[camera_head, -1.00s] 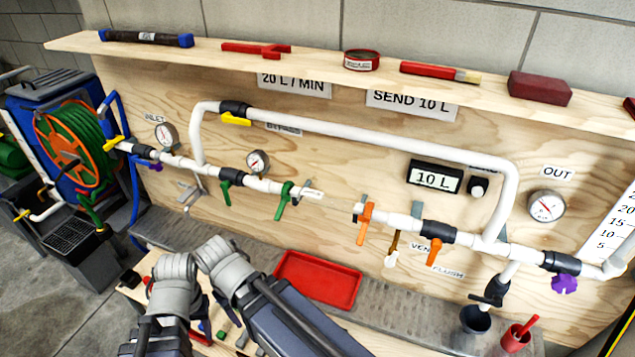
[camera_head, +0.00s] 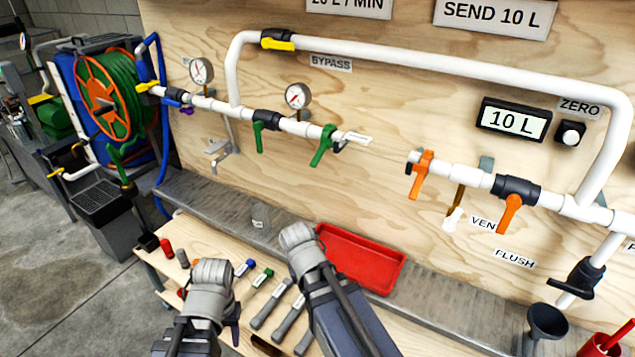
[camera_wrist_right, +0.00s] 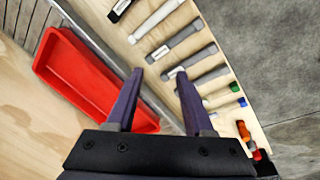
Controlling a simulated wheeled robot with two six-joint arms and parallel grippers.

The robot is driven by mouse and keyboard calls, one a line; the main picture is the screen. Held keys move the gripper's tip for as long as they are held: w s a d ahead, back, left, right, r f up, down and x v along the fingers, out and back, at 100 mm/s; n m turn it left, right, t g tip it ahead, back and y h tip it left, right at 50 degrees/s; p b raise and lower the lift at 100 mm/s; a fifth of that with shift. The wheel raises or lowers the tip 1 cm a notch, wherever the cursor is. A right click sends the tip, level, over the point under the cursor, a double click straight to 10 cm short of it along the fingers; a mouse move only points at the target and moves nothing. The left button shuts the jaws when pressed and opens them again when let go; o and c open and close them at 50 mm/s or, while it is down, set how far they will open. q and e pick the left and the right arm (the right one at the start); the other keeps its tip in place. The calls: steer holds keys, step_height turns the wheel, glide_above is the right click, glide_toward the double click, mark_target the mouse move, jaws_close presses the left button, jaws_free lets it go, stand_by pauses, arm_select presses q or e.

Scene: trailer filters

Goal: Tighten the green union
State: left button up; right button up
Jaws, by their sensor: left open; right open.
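The green-handled fitting (camera_head: 323,147) sits on the white pipe at the left side of the pipe gap in the head view, its handle hanging down; I take it to be the green union. A second green handle (camera_head: 259,138) hangs from a black valve body to its left. My left gripper (camera_head: 198,335) is low in the head view, well below the pipe and touching nothing I can see; its tips are partly hidden. My right gripper (camera_wrist_right: 160,76) is open and empty above the bench in the right wrist view, beside several tools.
A red tray (camera_head: 360,258) lies on the bench, also seen in the right wrist view (camera_wrist_right: 75,75). Grey-handled tools (camera_head: 268,303) lie left of it. An orange-handled fitting (camera_head: 420,175) faces the pipe gap. A hose reel (camera_head: 105,95) stands at left.

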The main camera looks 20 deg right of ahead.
mark_target(312, 166)
steer(key=w+d+f+m+h+b, duration=0.1)
steer(key=d+f+b, duration=0.1)
steer(key=d+f, duration=0.1)
steer(key=w+d+r+m+t+h, duration=0.4)
steer(key=w+d+r+m+h, duration=0.15)
steer(key=d+r+h, duration=0.35)
steer(key=w+a+r+m+t+h, duration=0.1)
steer(key=a+r+t, duration=0.2)
steer(key=r, duration=0.3)
steer(key=w+a+r+t+h, duration=0.2)
steer(key=a+r+t, duration=0.1)
steer(key=r, duration=0.4)
steer(key=w+a+r+m+t+h, duration=0.1)
steer(key=a+r+t, duration=0.2)
steer(key=a+r, duration=0.2)
steer(key=shift+w+r+m+t+h, duration=0.35)
steer(key=shift+r+t+h, duration=0.05)
steer(key=shift+r, duration=0.3)
steer(key=p+x, duration=0.2)
steer(key=x, duration=0.4)
steer(key=shift+w+d+r, duration=0.1)
steer(key=shift+w+r, duration=0.05)
steer(key=shift+r, duration=0.05)
arm_select(q)
steer(key=shift+f, duration=0.8)
arm_select(e)
steer(key=shift+w+d+r, duration=0.15)
steer(key=shift+w+d, duration=0.25)
steer(key=shift+d, duration=0.15)
jaws_close()
